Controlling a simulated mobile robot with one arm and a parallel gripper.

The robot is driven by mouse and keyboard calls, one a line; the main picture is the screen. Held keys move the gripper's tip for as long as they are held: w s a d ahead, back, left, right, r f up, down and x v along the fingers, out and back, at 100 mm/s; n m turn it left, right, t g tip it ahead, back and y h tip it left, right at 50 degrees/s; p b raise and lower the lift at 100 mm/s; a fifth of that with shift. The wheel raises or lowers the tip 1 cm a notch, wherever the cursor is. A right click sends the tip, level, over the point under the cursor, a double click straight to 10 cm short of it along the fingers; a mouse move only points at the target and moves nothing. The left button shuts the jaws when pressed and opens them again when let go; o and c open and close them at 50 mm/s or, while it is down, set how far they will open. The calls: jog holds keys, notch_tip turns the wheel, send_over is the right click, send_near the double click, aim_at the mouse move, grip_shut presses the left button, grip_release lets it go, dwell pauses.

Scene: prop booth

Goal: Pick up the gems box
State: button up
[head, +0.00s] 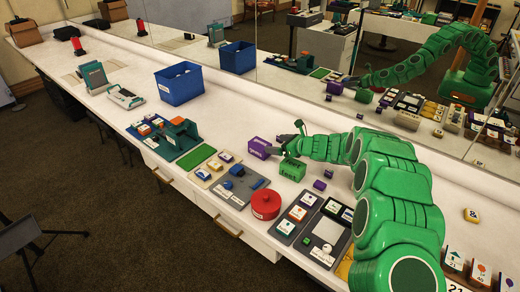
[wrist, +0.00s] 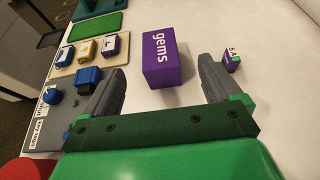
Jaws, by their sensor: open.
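The gems box (wrist: 168,64) is purple with a white "gems" label on its faces. In the wrist view it stands on the white counter just ahead of my gripper, roughly between the lines of the two fingers. In the head view the gems box (head: 260,147) shows at the tip of my green arm. My gripper (wrist: 160,88) is open and empty, with its grey fingers spread. In the head view my gripper (head: 284,145) is close beside the box, and its fingers are partly hidden.
A small purple block (wrist: 232,59) lies near the right finger. A beige tray (wrist: 66,67) with several labelled blocks and a grey tray (wrist: 62,125) with blue pieces lie left. A red round container (head: 266,203) is nearby. A mirror wall (head: 330,95) runs behind the counter.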

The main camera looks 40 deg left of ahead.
aim_at(260, 143)
jog(key=shift+x, duration=4)
jog(key=shift+s+d+f, duration=0.1)
jog(key=shift+f, duration=0.1)
jog(key=c, duration=1.2)
jog(key=shift+o, duration=0.2)
jog(key=shift+r, duration=0.1)
